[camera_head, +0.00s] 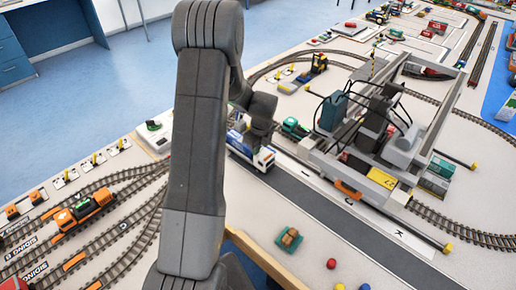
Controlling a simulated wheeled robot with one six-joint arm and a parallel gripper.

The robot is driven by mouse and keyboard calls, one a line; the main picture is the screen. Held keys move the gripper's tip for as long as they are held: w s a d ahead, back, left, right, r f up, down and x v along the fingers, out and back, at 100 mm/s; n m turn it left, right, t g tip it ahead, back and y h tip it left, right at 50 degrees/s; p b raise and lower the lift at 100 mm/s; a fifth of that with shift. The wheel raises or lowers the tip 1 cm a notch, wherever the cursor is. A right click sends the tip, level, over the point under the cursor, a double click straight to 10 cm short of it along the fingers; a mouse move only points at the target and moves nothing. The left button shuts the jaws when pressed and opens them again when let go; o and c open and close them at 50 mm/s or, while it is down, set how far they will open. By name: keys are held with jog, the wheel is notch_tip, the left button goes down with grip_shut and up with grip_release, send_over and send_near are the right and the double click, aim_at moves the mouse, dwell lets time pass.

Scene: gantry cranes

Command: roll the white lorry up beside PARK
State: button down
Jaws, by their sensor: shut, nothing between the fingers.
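The white lorry (264,158), with blue parts, stands at the far end of the dark grey road strip (340,217), partly hidden by my arm. My gripper (256,140) is low over the lorry's body, just behind its cab. My wrist covers most of the fingers, which are shut with nothing between them. I cannot tell whether they touch the lorry. Small dark marks run along the pale strip (398,234) on the road's right side; I cannot read PARK among them.
The gantry crane (385,178), with dark parts and black cables, stands right of the road over the tracks. A green tray with brown boxes (289,238) lies left of the road. An orange locomotive (84,210) is on the left sidings. The road's near stretch is clear.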

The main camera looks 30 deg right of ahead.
jog(key=shift+s+a+f, duration=0.15)
jog(key=shift+f, duration=0.1)
jog(key=shift+s, duration=0.2)
jog(key=s, duration=0.2)
jog(key=s+d, duration=0.1)
jog(key=s, duration=0.1)
jog(key=s+b, duration=0.1)
jog(key=shift+s+d+f, duration=0.15)
jog(key=shift+s+d, duration=0.1)
jog(key=shift+s, duration=0.15)
notch_tip(320, 180, up, 14)
jog(key=s+d, duration=0.1)
jog(key=s, duration=0.1)
jog(key=shift+r+b, duration=0.2)
jog(key=shift+b, duration=0.1)
jog(key=shift+f, duration=0.1)
